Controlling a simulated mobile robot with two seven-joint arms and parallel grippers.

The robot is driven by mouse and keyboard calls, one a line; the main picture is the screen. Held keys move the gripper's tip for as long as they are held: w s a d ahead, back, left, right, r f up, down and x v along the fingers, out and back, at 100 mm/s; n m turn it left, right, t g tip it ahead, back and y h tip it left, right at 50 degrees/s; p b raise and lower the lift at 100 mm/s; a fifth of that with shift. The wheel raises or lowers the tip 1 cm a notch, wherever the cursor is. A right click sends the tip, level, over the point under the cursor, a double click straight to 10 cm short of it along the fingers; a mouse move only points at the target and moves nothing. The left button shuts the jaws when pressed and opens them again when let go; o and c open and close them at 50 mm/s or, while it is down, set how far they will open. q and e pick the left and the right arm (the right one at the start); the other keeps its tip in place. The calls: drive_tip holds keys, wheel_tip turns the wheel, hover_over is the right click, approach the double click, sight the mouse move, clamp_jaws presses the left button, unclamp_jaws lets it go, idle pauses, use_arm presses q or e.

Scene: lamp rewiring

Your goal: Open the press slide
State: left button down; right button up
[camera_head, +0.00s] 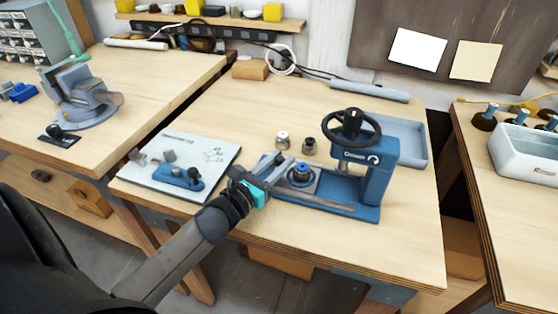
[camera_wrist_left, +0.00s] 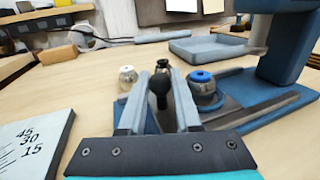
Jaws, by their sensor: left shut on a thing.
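The blue press (camera_head: 378,170) stands on the middle bench with a black handwheel (camera_head: 352,126) on top. Its low slide bed (camera_head: 330,203) reaches left from the column. A blue-topped round piece (camera_head: 301,174) sits on the slide, out to the left of the column; it also shows in the left wrist view (camera_wrist_left: 201,77). My left gripper (camera_head: 277,165) is at the slide's left end. In the left wrist view its fingers (camera_wrist_left: 163,78) are shut on a dark round-ended knob (camera_wrist_left: 159,84), seemingly the slide's handle. My right gripper is not in view.
Two small fittings, one pale (camera_head: 282,140) and one dark (camera_head: 309,146), stand behind the slide. A white board (camera_head: 215,157) with a blue fixture lies left of the press. A blue-grey tray (camera_head: 418,139) is behind right. The bench front is clear.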

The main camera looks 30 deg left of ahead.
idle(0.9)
use_arm(q)
drive_tip(key=a, duration=0.2)
drive_tip(key=s+a, duration=0.1)
drive_tip(key=a, duration=0.1)
drive_tip(key=shift+a, duration=0.1)
drive_tip(key=shift+r, duration=0.1)
drive_tip(key=c, duration=0.9)
unclamp_jaws()
drive_tip(key=s, duration=1)
drive_tip(key=s+a, duration=0.1)
drive_tip(key=s, duration=0.4)
